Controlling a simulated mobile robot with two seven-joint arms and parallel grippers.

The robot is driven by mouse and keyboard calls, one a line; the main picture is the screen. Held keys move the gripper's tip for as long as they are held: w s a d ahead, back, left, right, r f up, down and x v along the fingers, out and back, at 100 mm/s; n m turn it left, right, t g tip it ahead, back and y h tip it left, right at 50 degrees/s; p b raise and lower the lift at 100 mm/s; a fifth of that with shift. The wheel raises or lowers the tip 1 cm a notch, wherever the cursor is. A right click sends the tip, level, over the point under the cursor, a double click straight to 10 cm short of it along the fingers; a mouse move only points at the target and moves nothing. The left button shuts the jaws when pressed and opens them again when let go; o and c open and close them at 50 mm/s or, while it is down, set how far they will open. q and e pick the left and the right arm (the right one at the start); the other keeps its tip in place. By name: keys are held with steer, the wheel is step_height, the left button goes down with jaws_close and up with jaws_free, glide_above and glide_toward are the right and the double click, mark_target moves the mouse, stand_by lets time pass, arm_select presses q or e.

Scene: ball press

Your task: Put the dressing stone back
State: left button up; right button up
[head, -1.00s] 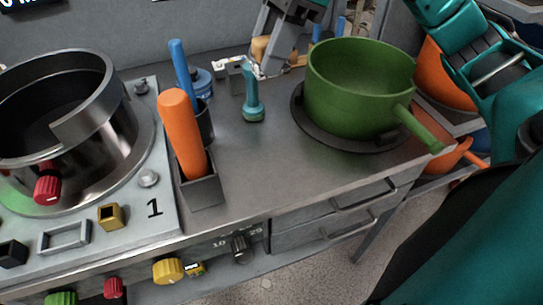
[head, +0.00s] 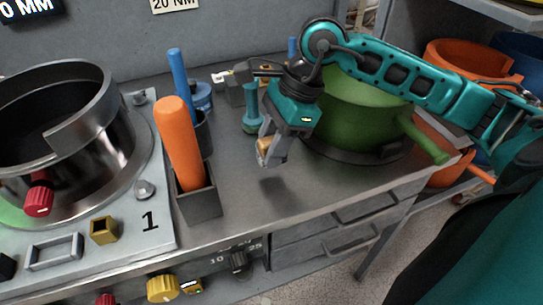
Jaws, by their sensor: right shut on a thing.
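My right gripper (head: 268,158) reaches in from the right, in front of the green pot, with its fingers pointing down. My left gripper is not in view.
A green pot (head: 355,115) stands on a dark round plate (head: 352,152) behind the right gripper. An orange handle (head: 180,140) stands in a dark square holder (head: 198,203) to the left. A teal tool (head: 251,108) stands behind. The bench front (head: 240,195) is clear.

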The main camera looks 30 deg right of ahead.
steer(key=shift+f+b, duration=0.4)
steer(key=shift+f, duration=1.5)
steer(key=o, duration=1)
steer(key=shift+r, duration=0.1)
steer(key=v, duration=1.2)
steer(key=shift+r+p, duration=0.2)
steer(key=shift+p, duration=0.2)
